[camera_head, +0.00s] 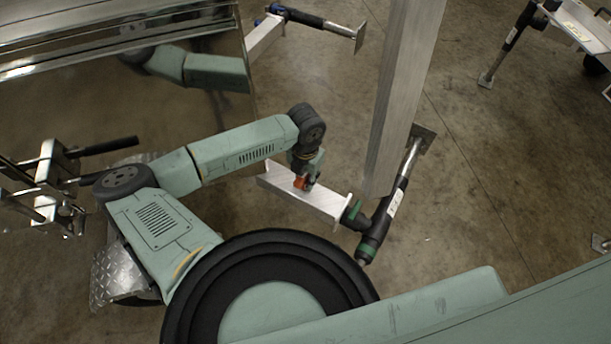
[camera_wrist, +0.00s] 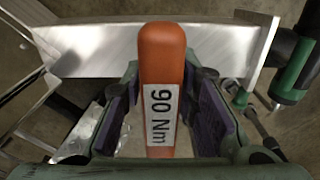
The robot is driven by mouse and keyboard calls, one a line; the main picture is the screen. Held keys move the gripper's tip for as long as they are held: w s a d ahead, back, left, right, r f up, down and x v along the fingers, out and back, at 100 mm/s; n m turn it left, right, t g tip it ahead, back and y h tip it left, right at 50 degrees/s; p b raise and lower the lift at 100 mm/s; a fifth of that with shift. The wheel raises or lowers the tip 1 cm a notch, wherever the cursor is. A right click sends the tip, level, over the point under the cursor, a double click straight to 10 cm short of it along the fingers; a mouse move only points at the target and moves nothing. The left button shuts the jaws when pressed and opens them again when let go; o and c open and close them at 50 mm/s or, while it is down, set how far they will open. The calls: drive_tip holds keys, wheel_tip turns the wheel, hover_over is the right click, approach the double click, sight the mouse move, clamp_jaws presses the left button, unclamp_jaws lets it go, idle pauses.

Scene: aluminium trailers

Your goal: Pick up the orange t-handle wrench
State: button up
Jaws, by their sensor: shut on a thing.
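The orange t-handle wrench (camera_wrist: 160,52) stands large in the middle of the wrist view, with a white label reading "90 Nm". In the head view only a small orange part of it (camera_head: 300,183) shows, at the aluminium beam. My gripper (camera_wrist: 165,105) has its purple-padded fingers on both sides of the wrench and is shut on it. In the head view my gripper (camera_head: 312,176) is right over the beam, partly hidden by my wrist. The wrench's lower end is hidden, so I cannot tell whether it touches the beam.
The aluminium beam (camera_head: 325,205) lies under my gripper and also crosses the wrist view (camera_wrist: 100,52). A black and green jack leg (camera_head: 385,213) stands at its right end. A tall aluminium post (camera_head: 405,85) rises behind. Metal clamps (camera_head: 45,180) are at the left. Open floor lies right.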

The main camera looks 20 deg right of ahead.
clamp_jaws()
drive_tip(key=shift+r, duration=0.15)
idle(0.4)
